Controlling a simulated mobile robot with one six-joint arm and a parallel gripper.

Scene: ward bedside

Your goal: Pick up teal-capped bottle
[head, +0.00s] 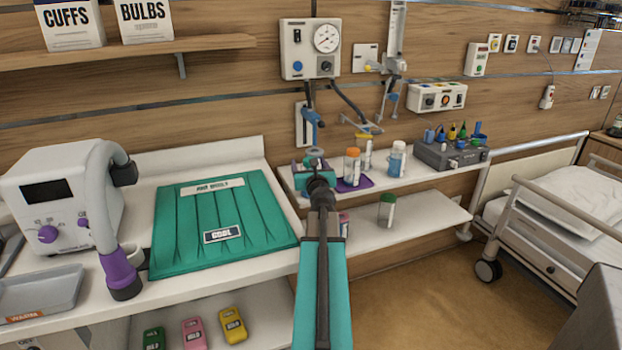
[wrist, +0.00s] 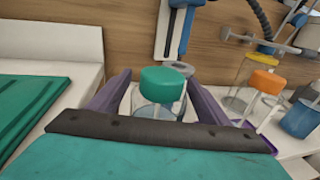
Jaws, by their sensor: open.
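The teal-capped bottle (wrist: 163,84) stands upright in the wrist view, clear-bodied under a wide teal cap. My gripper (wrist: 158,92) is open, with one purple finger on each side of the bottle. The bottle's lower part is hidden behind the dark front edge of my gripper. Whether the fingers touch it cannot be told. In the head view my gripper (head: 313,168) is over the left end of the narrow shelf, and my arm hides most of that spot.
An orange-capped bottle (head: 352,166) stands close on the right, on a purple tray (head: 366,184). A green-capped bottle (head: 387,210) is on the lower shelf. A teal mat (head: 170,225) lies left.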

